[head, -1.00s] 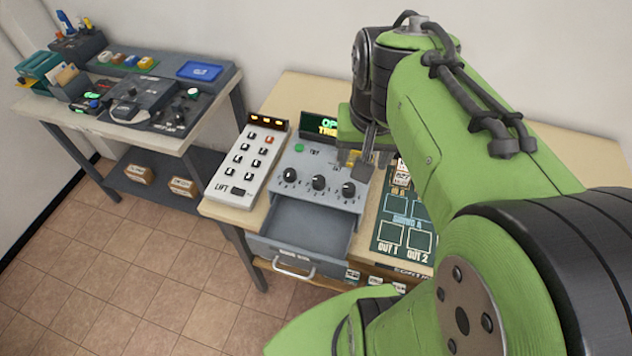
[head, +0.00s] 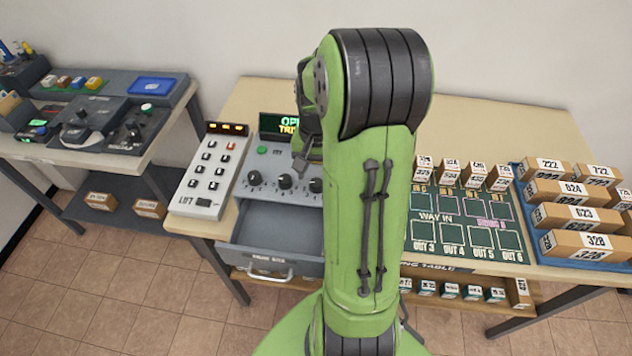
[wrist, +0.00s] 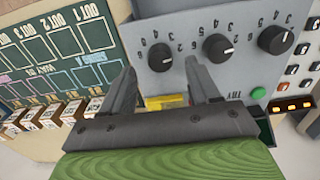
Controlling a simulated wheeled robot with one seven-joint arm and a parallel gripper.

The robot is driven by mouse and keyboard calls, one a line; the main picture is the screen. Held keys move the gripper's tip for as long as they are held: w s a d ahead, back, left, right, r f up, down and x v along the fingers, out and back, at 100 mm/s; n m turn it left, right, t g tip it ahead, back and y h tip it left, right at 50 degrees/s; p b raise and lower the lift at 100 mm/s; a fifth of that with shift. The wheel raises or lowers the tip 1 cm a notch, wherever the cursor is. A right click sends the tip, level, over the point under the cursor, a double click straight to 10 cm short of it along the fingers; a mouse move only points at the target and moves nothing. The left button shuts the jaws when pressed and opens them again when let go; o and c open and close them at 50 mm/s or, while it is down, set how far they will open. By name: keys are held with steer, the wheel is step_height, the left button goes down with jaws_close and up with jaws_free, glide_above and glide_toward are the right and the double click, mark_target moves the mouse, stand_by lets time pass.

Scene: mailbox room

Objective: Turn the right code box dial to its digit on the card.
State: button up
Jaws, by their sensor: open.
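The grey code box (head: 296,160) stands on the table with three black dials in a row. Its right dial (head: 316,185) shows beside my arm. In the wrist view, seen from the opposite side, the right dial (wrist: 160,57) is the leftmost one. My gripper (wrist: 160,64) is open, with its two fingertips on either side of that dial in the picture; I cannot tell their height over it. In the head view my arm hides most of the gripper. A yellow piece (wrist: 166,101) shows between the fingers; I cannot read it. The dial's exact setting is unclear.
Below the dials a grey drawer (head: 277,229) stands open and looks empty. A white lift keypad (head: 206,172) is left of the code box. The green sorting mat (head: 465,222) and several cartons are to the right. A lit display (head: 281,125) stands behind the box.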

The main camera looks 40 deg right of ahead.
mark_target(317, 182)
step_height(317, 182, down, 3)
steer(key=shift+f, duration=0.2)
steer(key=shift+c, duration=0.2)
steer(key=c, duration=1)
